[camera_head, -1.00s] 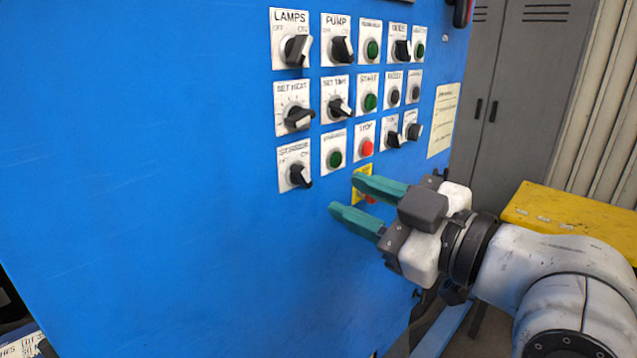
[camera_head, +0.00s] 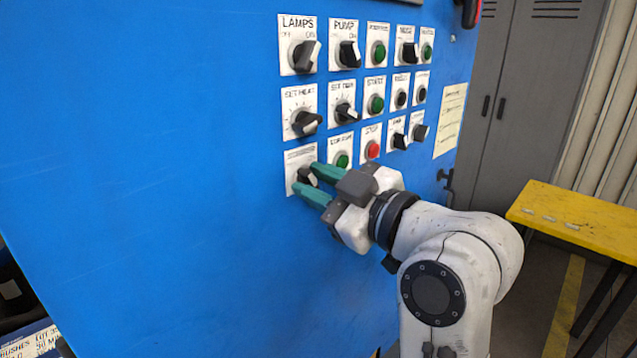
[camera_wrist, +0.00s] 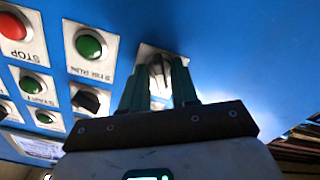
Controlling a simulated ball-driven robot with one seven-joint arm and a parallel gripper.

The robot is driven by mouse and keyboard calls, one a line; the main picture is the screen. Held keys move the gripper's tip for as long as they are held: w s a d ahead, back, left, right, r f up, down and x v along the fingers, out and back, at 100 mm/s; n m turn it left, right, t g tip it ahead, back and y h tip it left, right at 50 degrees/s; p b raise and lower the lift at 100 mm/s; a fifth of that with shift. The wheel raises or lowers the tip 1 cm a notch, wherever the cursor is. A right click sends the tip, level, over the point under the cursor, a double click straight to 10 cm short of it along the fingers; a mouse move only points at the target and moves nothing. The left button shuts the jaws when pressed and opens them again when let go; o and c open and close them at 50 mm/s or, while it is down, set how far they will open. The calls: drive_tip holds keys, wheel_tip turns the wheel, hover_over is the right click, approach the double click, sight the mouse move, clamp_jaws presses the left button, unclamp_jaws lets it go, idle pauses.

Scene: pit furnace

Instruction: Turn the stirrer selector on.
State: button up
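The stirrer selector (camera_head: 307,176) is a black knob on a white plate at the lower left of the control group on the blue panel. Its label is too blurred to read now. My gripper (camera_head: 305,178) has its two green fingers at this knob, partly covering it. In the wrist view the knob (camera_wrist: 157,72) shows between the fingertips (camera_wrist: 158,80), one on each side. The fingers look apart, and I cannot tell whether they touch the knob. The exact angle of its pointer is partly hidden.
A green button (camera_head: 342,160) is just right of the selector, with a red stop button (camera_head: 373,150) beyond. The set-heat knob (camera_head: 306,123) is right above. A yellow table (camera_head: 575,215) stands at the right. The panel left of and below the selector is bare.

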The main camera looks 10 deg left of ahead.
clamp_jaws()
drive_tip(key=shift+m, duration=0.4)
drive_tip(key=m+p, duration=0.2)
drive_tip(key=shift+r+m, duration=0.1)
drive_tip(key=shift+m, duration=0.3)
drive_tip(key=m+p, duration=0.2)
drive_tip(key=m, duration=0.1)
drive_tip(key=shift+m+p, duration=0.3)
drive_tip(key=shift+p, duration=0.05)
drive_tip(key=shift+m+p, duration=1.55)
drive_tip(key=shift+m, duration=0.75)
drive_tip(key=shift+o, duration=1.1)
unclamp_jaws()
